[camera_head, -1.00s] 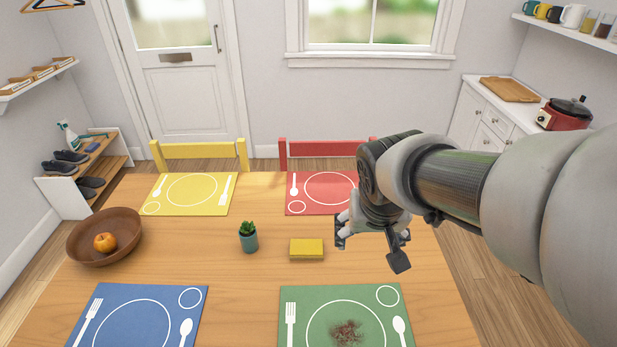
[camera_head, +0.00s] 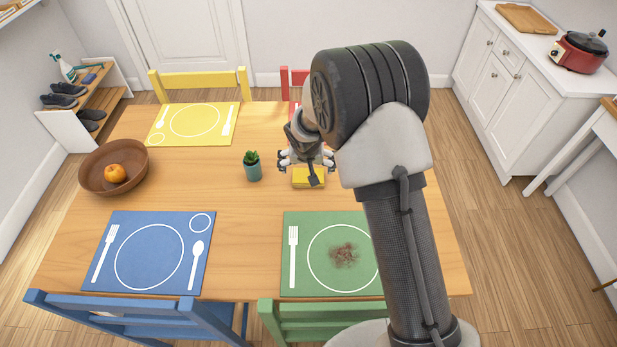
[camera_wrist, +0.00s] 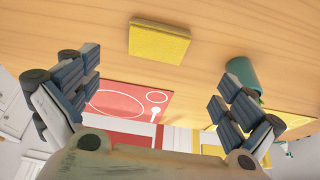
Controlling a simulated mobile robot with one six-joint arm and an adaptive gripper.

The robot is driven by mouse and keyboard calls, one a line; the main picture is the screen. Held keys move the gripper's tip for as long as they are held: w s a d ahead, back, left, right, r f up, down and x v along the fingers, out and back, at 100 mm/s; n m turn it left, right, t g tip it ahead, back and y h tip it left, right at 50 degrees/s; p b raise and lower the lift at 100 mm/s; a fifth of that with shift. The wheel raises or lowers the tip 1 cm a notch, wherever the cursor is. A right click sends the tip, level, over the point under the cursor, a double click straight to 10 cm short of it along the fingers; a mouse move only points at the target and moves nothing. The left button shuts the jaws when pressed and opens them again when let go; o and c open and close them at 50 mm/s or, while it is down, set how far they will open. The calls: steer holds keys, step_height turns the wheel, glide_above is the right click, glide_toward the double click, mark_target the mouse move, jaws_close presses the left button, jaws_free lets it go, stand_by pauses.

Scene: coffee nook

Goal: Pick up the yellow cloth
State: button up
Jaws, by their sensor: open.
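The yellow cloth (camera_head: 308,179) is a small folded block lying flat on the wooden table, right of the potted plant. My gripper (camera_head: 305,170) is over it in the head view, and one finger covers part of it. In the wrist view the cloth (camera_wrist: 159,42) lies beyond the two fingertips, near the top middle, with nothing touching it. My gripper (camera_wrist: 155,95) is open and empty there, its fingers wide apart. The exact height above the cloth is hard to tell.
A small plant in a teal pot (camera_head: 252,167) stands close left of the cloth. A wooden bowl (camera_head: 92,171) with an orange fruit (camera_head: 115,173) is at the left. The green placemat (camera_head: 300,270) bears brown crumbs (camera_head: 345,254).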

steer(key=b+x, duration=0.1)
steer(key=x, duration=0.7)
steer(key=shift+w+d+f+b, duration=0.1)
steer(key=shift+w+f+b, duration=0.1)
steer(key=shift+b, duration=0.1)
steer(key=x, duration=0.2)
steer(key=b+x, duration=0.1)
steer(key=x, duration=0.2)
steer(key=shift+w+d, duration=0.15)
steer(key=shift+w, duration=0.25)
steer(key=shift+r, duration=0.1)
steer(key=shift+c, duration=0.4)
steer(key=c, duration=0.6)
